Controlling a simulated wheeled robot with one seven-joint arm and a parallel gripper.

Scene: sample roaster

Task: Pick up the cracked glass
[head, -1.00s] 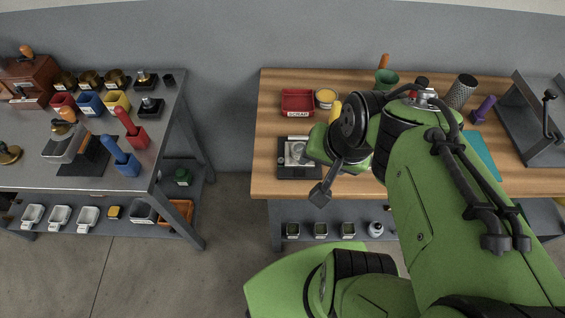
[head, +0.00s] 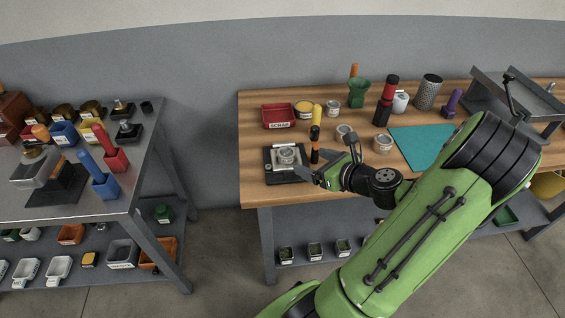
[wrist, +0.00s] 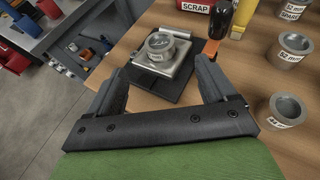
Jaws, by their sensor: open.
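A small round grey cup or ring with a glassy top (wrist: 160,45) sits on the silver plate of a black-based device (wrist: 177,68). I take it for the glass, but no crack can be made out. In the head view it (head: 287,154) stands on the same device (head: 284,176) near the table's front left. My gripper (wrist: 160,67) is open and empty, its fingers pointing toward the device with the cup ahead between them. In the head view my gripper (head: 312,176) is just right of the device's front corner.
An orange-and-black tool (wrist: 216,42) stands close to the right finger. Labelled metal cups (wrist: 292,50) stand further right. A red SCRAP tray (head: 278,116) lies behind the device. A teal mat (head: 424,148) is to the right. A gap separates this table from the left bench.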

